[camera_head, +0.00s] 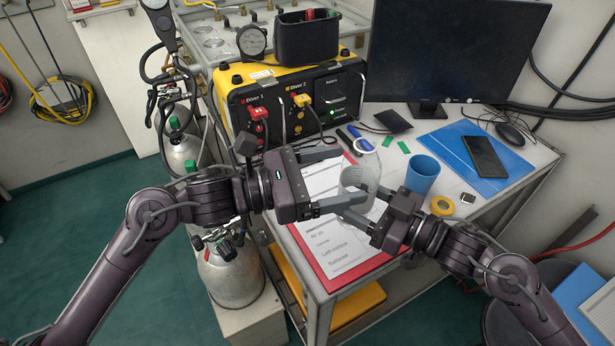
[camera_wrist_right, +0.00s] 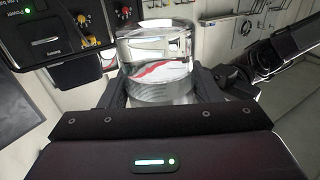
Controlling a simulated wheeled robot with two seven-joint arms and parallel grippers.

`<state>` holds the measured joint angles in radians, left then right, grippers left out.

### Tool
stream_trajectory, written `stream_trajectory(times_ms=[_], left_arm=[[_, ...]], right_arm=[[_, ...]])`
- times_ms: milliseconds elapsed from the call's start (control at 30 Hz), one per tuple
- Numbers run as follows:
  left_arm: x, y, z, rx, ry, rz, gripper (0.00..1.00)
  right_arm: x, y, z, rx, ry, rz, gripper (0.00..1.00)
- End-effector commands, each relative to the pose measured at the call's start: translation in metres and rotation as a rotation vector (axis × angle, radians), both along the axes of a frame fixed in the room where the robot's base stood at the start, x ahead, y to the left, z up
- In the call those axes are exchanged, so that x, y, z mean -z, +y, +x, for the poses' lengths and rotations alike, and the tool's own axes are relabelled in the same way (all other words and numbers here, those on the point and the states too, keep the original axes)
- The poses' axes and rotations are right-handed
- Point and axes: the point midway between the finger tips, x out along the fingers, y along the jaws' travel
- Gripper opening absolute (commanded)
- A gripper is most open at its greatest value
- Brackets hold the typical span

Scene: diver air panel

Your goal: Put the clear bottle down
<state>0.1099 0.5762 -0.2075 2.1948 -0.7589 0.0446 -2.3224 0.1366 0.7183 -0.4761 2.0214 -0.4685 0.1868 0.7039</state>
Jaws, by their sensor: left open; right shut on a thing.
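The clear bottle (camera_head: 359,178) is a see-through cylinder, roughly upright above the clipboard area in the head view. My right gripper (camera_head: 367,204) is shut on it from the front right. The right wrist view shows the bottle (camera_wrist_right: 155,65) between the two dark fingers, with red and white showing through it. My left gripper (camera_head: 338,178) is open and empty. Its fingers point right, and their tips are close to the bottle's left side; I cannot tell whether they touch it. The gap between the bottle's base and the table is hidden by the grippers.
A red clipboard with paper (camera_head: 333,250) lies on the table beneath the grippers. A blue cup (camera_head: 422,174) stands right of the bottle, near yellow tape (camera_head: 442,206). A phone (camera_head: 485,156) lies on a blue folder (camera_head: 450,148). The yellow-black air panel (camera_head: 290,108) stands behind.

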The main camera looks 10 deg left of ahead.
Motion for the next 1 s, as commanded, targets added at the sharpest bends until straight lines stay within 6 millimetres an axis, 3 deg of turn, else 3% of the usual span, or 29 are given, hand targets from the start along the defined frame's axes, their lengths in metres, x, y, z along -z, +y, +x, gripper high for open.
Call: stream_trajectory(times_ms=[100, 333, 733, 1000], left_arm=[[-0.002, -0.021, 0.01, -0.001, -0.002, -0.006, 0.83], [-0.001, -0.047, 0.022, -0.001, -0.001, -0.002, 0.83], [0.001, -0.054, 0.024, -0.001, 0.0, 0.001, 0.83], [0.001, -0.053, 0.024, 0.0, 0.0, 0.001, 0.5]], right_arm=[[-0.001, 0.0, 0.0, 0.0, -0.001, 0.0, 0.29], [-0.001, 0.0, 0.0, 0.0, -0.001, 0.0, 0.29], [-0.001, 0.0, 0.0, 0.0, -0.001, 0.0, 0.29], [-0.001, 0.0, 0.0, 0.0, 0.0, 0.001, 0.29]])
